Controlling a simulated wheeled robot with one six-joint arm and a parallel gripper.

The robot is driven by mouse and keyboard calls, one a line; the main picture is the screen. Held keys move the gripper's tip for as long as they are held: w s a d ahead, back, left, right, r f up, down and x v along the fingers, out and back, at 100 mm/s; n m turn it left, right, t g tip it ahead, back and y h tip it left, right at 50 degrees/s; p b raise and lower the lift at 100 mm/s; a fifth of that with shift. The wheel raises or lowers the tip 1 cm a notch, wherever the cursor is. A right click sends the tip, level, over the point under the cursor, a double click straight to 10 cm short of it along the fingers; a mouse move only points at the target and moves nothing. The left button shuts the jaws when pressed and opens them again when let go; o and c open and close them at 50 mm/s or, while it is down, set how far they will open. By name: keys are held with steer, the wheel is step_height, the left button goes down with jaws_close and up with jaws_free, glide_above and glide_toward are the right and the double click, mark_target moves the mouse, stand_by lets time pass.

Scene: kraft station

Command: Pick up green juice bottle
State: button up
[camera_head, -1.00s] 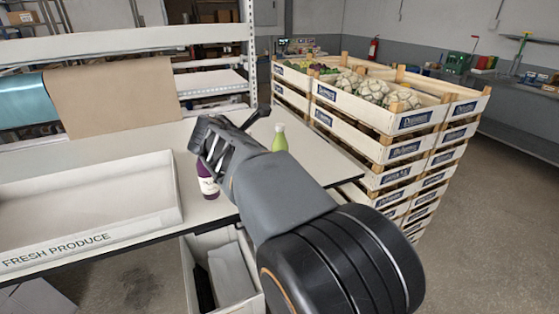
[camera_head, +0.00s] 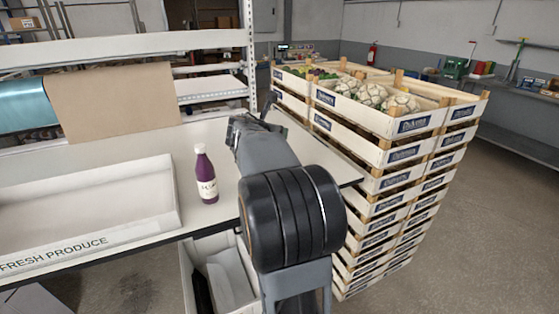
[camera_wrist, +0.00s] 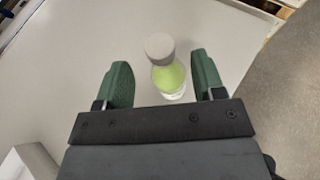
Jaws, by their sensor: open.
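The green juice bottle (camera_wrist: 168,76) shows in the wrist view, upright on the white table, with a pale grey cap and a clear lower part. My gripper (camera_wrist: 160,82) is open, with one green finger on each side of the bottle in that view. Gaps show between the fingers and the bottle; I cannot tell how far down the fingers reach. In the head view my gripper (camera_head: 252,122) is over the right part of the table, and my arm hides the green bottle.
A purple bottle (camera_head: 206,175) stands upright on the table left of my arm. A white tray (camera_head: 150,211) marked "FRESH PRODUCE" lies further left. Stacked crates (camera_head: 405,152) with cauliflowers stand right of the table. A bin (camera_head: 187,270) is below the table's front edge.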

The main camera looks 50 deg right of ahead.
steer(key=shift+x, duration=2.15)
steer(key=shift+c, duration=0.4)
jaws_close()
